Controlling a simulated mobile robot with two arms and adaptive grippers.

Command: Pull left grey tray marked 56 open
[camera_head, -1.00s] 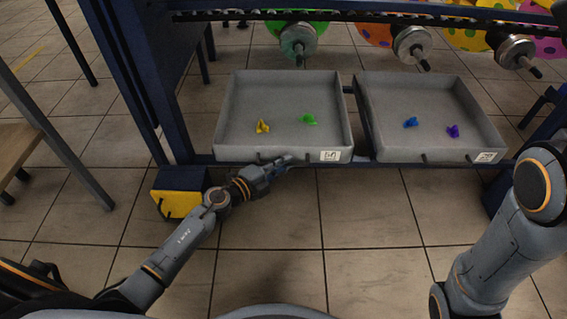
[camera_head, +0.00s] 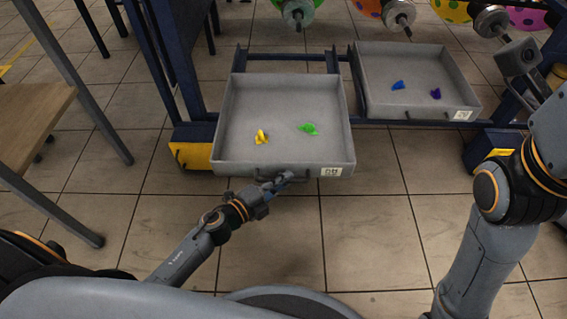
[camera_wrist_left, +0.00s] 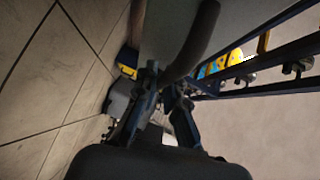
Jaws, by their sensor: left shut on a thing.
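The left grey tray (camera_head: 235,120) stands pulled out from the blue frame in the head view, with a white label (camera_head: 331,172) on its front right corner; the label's number is too small to read surely. A yellow balloon (camera_head: 261,137) and a green balloon (camera_head: 308,129) lie in it. My left gripper (camera_head: 284,177) is shut on the tray's dark front handle (camera_head: 300,179). In the left wrist view the handle (camera_wrist_left: 195,42) passes between the fingers (camera_wrist_left: 166,95). My right gripper (camera_head: 519,58) is partly visible at the right edge, its fingers unclear.
The right grey tray (camera_head: 365,75) sits farther back in the blue frame (camera_head: 385,123), holding a blue and a purple balloon. A table (camera_head: 35,115) stands at the left. Tiled floor (camera_head: 300,235) in front of the left tray is clear.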

